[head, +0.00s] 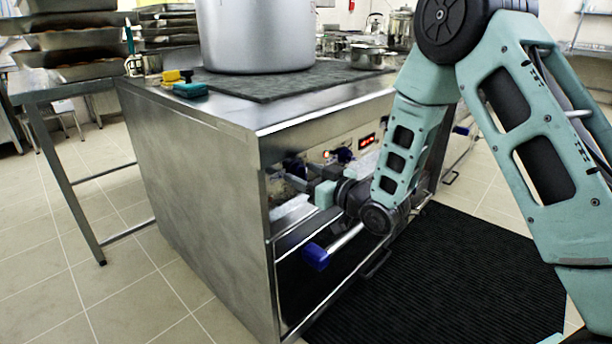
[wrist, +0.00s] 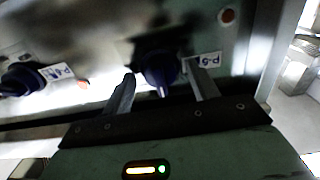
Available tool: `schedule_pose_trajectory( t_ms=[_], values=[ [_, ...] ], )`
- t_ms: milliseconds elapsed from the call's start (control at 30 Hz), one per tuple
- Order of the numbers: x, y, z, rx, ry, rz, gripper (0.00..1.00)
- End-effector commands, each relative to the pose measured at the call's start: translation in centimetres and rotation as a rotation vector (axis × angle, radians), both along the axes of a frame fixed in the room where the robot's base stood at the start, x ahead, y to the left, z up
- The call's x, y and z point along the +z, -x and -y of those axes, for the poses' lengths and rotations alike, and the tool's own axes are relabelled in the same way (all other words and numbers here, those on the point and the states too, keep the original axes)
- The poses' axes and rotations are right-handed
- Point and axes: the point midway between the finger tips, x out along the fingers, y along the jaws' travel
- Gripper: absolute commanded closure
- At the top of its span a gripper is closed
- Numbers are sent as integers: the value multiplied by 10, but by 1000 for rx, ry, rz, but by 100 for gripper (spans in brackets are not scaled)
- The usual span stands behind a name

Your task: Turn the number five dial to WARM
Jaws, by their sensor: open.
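The number five dial (wrist: 158,66), dark blue and round, sits on the steel front panel beside a white "P-5" label (wrist: 209,59) in the wrist view. A pale pointer mark shows at its lower edge. My gripper (wrist: 159,72) is open, with one finger on each side of the dial. I cannot tell whether the fingers touch it. WARM lettering is not readable. In the head view my gripper is at the stove's front panel, and my arm and wrist hide most of the dials.
A second dark blue dial (wrist: 22,80) with a "P-4" label (wrist: 58,72) is to the left in the wrist view. In the head view, a blue-ended oven handle (head: 316,257) juts out below. A large stockpot (head: 258,35) stands on top. A black mat (head: 440,270) covers the floor.

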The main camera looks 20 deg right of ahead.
Motion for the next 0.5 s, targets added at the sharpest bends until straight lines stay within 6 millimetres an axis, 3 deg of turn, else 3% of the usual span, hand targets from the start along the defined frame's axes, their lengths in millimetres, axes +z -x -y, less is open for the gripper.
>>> schedule_pose_trajectory(
  t_ms=[133,300,500],
  values=[
    [0,0,0,0,0,0,41],
    [0,0,0,0,0,0,86],
    [0,0,0,0,-4,-2,86]
  ],
)
